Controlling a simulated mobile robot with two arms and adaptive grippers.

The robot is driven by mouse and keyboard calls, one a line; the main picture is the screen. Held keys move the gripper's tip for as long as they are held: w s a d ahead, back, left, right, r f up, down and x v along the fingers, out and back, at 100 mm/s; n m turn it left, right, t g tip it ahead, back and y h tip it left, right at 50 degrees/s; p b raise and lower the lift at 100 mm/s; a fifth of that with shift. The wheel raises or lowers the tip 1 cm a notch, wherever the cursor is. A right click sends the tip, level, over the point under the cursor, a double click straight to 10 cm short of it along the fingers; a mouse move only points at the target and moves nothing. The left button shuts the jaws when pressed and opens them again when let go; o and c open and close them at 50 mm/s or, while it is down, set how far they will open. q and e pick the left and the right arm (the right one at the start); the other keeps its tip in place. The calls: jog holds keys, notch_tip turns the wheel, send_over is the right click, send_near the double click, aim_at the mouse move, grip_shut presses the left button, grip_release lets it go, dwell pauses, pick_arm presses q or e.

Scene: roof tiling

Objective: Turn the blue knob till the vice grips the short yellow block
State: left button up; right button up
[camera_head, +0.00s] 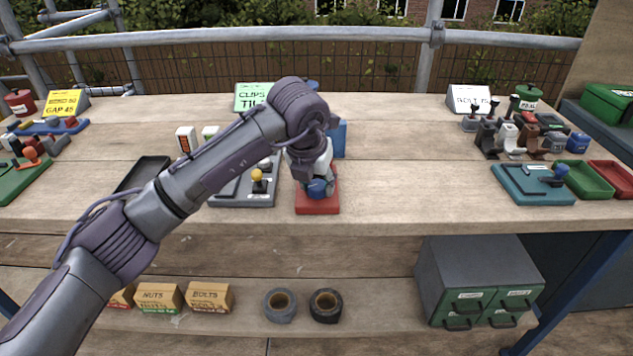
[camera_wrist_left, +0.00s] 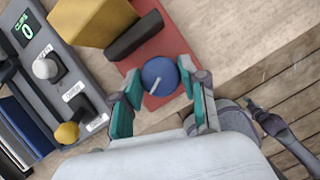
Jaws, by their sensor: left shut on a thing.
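The blue knob (camera_wrist_left: 160,76) has a pale pointer line and sits at the near end of the vice's red base (camera_wrist_left: 140,58). My left gripper (camera_wrist_left: 161,82) is shut on the knob, one finger on each side. In the head view the gripper (camera_head: 314,178) is over the red base (camera_head: 317,205), with the blue knob (camera_head: 318,187) low between its fingers. A yellow block (camera_wrist_left: 92,20) lies beside the dark vice jaw (camera_wrist_left: 133,36) in the wrist view; whether they touch is hard to tell. The arm hides the block in the head view.
A grey panel (camera_wrist_left: 50,75) with a white knob, a yellow knob and a counter reading 0 stands left of the vice. A teal fixture (camera_head: 535,184) and green and red trays are at the right. Bench to the vice's right is clear.

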jog(key=shift+w+r, duration=0.1)
pick_arm(q)
jog(key=shift+w+a+m+h, duration=0.1)
jog(key=shift+m+h, duration=0.2)
jog(key=shift+m, duration=0.5)
jog(key=m+h, duration=0.1)
jog(key=m, duration=0.2)
jog(key=shift+r+g, duration=0.1)
jog(key=shift+g, duration=0.3)
jog(key=shift+m, duration=0.6)
jog(key=shift+m+g+h, duration=0.3)
jog(key=shift+m+g, duration=0.1)
jog(key=shift+m, duration=0.3)
pick_arm(e)
jog(key=shift+w+r, duration=0.25)
jog(key=shift+r, duration=0.15)
jog(key=shift+w+a, duration=0.1)
jog(key=shift+w, duration=0.2)
pick_arm(q)
jog(key=o, duration=1.1)
pick_arm(e)
jog(key=shift+r, duration=0.1)
